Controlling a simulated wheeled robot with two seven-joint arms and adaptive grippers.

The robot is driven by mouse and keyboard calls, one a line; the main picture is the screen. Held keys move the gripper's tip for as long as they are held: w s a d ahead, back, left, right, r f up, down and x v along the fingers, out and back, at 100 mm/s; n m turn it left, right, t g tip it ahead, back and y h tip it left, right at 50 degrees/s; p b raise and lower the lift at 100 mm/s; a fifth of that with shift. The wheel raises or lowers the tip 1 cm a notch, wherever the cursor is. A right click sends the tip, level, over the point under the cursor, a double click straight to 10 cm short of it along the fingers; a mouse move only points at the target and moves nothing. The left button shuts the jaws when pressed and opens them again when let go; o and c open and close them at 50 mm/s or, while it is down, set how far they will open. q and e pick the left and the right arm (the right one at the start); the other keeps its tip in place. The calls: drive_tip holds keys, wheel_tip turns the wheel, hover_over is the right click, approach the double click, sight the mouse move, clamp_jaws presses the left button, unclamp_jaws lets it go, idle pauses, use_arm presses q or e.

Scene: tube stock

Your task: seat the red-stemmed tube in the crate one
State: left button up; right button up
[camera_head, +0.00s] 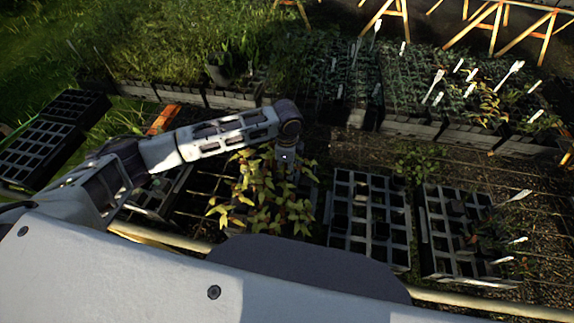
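My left gripper (286,160) points down at the end of the arm coming in from the left. It is over the right part of a clump of yellow-green leafy plants (262,198). Its fingertips are small and dark against the leaves, so I cannot tell whether they are open or hold a stem. A dark gridded crate (370,178) stands right of the clump, with many cells looking empty and several dark tubes inside. A second crate (428,225) is further right. Red stems cannot be made out, and no label shows which crate is one. My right gripper is not in view.
A small green plant (413,163) stands behind the two crates. White labels (519,195) stick up at the right. Dense rows of potted seedlings (420,80) fill the back. Empty-looking dark crates (38,150) lie at the far left. A pale rail (480,301) runs along the front.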

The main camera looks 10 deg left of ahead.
use_arm(q)
drive_tip(key=shift+f, duration=3.3)
drive_tip(key=o, duration=1.1)
drive_tip(key=shift+b, duration=0.3)
drive_tip(key=shift+o, duration=0.5)
drive_tip(key=shift+f, duration=0.1)
drive_tip(key=shift+s, duration=0.1)
drive_tip(key=shift+w+r, duration=0.2)
drive_tip(key=shift+r, duration=5.95)
drive_tip(key=shift+s+f, duration=0.1)
